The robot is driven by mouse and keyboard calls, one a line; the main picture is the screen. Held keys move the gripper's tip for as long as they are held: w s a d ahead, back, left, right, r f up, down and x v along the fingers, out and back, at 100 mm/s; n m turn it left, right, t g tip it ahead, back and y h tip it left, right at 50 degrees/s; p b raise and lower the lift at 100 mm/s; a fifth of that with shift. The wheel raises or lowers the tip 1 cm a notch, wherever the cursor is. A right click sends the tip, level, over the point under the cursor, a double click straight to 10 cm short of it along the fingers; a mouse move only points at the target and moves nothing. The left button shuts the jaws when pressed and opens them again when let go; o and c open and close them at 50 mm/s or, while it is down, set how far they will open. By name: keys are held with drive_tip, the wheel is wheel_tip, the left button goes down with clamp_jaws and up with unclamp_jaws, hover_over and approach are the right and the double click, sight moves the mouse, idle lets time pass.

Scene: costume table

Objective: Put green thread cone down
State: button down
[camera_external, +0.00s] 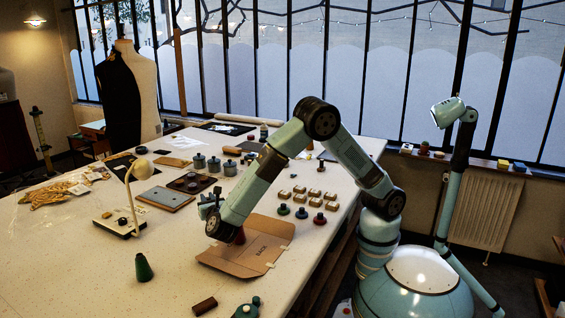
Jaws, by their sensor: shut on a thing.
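A dark green thread cone (143,267) with a brownish tip stands upright on the table at the front left, apart from my arm. My gripper (207,204) is over the middle of the table, just left of my wrist and near the cardboard. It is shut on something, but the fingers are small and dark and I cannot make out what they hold. A dark red cone (240,236) shows partly behind my wrist at the cardboard; I cannot tell whether it touches my gripper.
An open flat cardboard box (262,255) lies below my wrist. A desk lamp (123,222), a tablet (166,198), grey pots (214,164), small boxes (300,197) and several spools (301,212) stand around. A brown block (204,306) lies at the front. The front left table is mostly clear.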

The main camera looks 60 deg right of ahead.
drive_tip(key=shift+w+a+f, duration=0.15)
drive_tip(key=shift+w+f, duration=0.2)
drive_tip(key=shift+f, duration=0.15)
drive_tip(key=shift+w+a+f, duration=0.15)
drive_tip(key=shift+w+f, duration=0.15)
drive_tip(key=shift+f, duration=1.5)
drive_tip(key=shift+f, duration=0.1)
drive_tip(key=c, duration=1)
unclamp_jaws()
drive_tip(key=shift+s, duration=0.1)
drive_tip(key=v, duration=1.2)
